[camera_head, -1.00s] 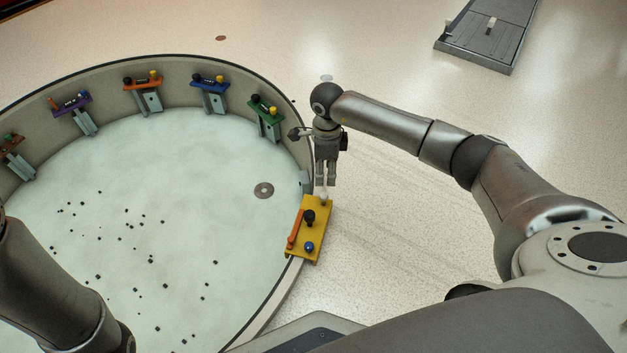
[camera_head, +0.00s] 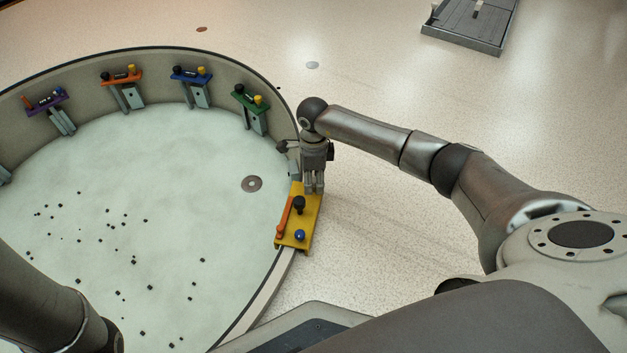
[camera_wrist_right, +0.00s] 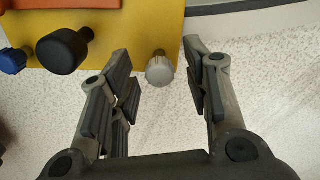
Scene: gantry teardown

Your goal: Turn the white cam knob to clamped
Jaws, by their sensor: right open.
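The white cam knob (camera_wrist_right: 160,70) stands at the edge of the yellow panel (camera_wrist_right: 140,40) in the right wrist view. My right gripper (camera_wrist_right: 158,82) is open, with one finger on each side of the knob and a gap to both. In the head view my right gripper (camera_head: 314,188) points down over the far end of the yellow panel (camera_head: 311,218) on the ring's rim and hides the knob. My left gripper is out of view; only my left arm shows.
The panel also carries a black knob (camera_head: 299,204), a blue knob (camera_head: 300,235) and an orange lever (camera_head: 284,217). Green (camera_head: 251,102), blue (camera_head: 191,75), orange (camera_head: 121,76) and purple (camera_head: 46,103) panels line the ring wall. A grey tray (camera_head: 470,28) lies on open floor.

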